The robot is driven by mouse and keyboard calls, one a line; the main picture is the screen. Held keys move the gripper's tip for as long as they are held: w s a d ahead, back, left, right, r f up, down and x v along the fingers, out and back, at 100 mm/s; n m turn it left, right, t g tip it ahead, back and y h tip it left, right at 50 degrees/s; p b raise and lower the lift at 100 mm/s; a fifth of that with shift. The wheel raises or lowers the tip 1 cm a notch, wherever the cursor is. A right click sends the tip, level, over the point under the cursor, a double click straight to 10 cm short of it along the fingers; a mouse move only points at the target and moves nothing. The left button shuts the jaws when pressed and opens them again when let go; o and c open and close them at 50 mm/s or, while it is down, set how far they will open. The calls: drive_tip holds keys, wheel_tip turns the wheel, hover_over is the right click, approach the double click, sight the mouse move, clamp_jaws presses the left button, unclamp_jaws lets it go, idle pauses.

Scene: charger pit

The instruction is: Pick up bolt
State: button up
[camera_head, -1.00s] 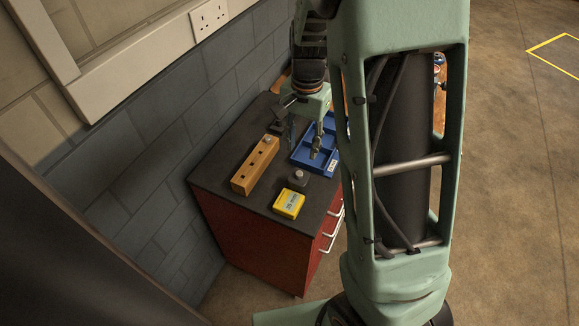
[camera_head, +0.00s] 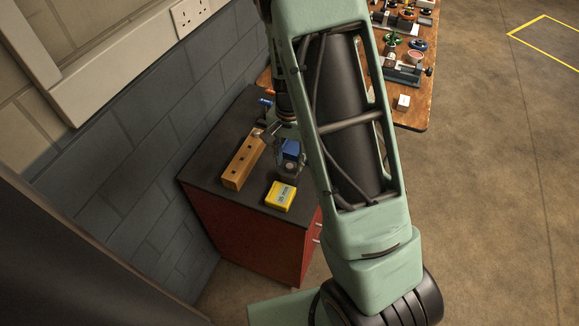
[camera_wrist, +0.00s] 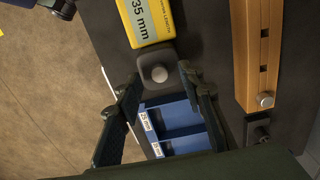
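A grey bolt head (camera_wrist: 159,74) sits on a small dark square block (camera_wrist: 150,56) with rounded corners. It shows small in the head view (camera_head: 290,168). My gripper (camera_wrist: 158,78) is open and empty, with its fingers on either side of this bolt in the wrist view. I cannot tell how far the fingertips are above the block. In the head view, my gripper (camera_head: 289,156) is low over the cabinet, partly hidden by my arm. A second bolt (camera_wrist: 265,100) stands in the end of a wooden block with holes (camera_wrist: 258,45).
A yellow box marked 35 mm (camera_head: 281,196) lies beside the dark block. A blue compartment tray (camera_wrist: 178,124) lies beyond the fingers. All rest on a red cabinet's dark top (camera_head: 215,177) against a wall. A wooden bench (camera_head: 413,113) with tools stands behind.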

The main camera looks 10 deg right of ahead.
drive_tip(key=shift+f, duration=0.7)
drive_tip(key=shift+c, duration=0.6)
clamp_jaws()
